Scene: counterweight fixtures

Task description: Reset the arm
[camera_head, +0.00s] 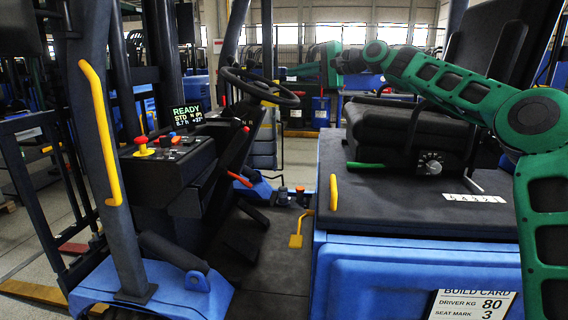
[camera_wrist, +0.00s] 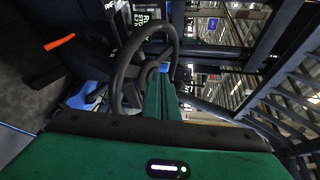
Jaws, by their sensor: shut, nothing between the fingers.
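My green arm reaches in from the right edge in the head view, bends over the seat and stretches left at the back. My gripper (camera_head: 290,71) is at its far end, pointing left, behind and to the right of the black steering wheel (camera_head: 258,87). In the wrist view my gripper (camera_wrist: 163,78) shows as two green fingers lying together, with nothing between them. The steering wheel (camera_wrist: 118,80) appears beyond and around the fingertips there. I cannot tell whether the fingers touch the wheel, but they look apart from it in the head view.
The black seat (camera_head: 420,135) with its weight dial (camera_head: 430,163) stands under my arm on a blue housing (camera_head: 400,270). A console with a READY screen (camera_head: 187,115) and red knob (camera_head: 140,140) is at left. A dark post with a yellow handle (camera_head: 100,130) stands nearer.

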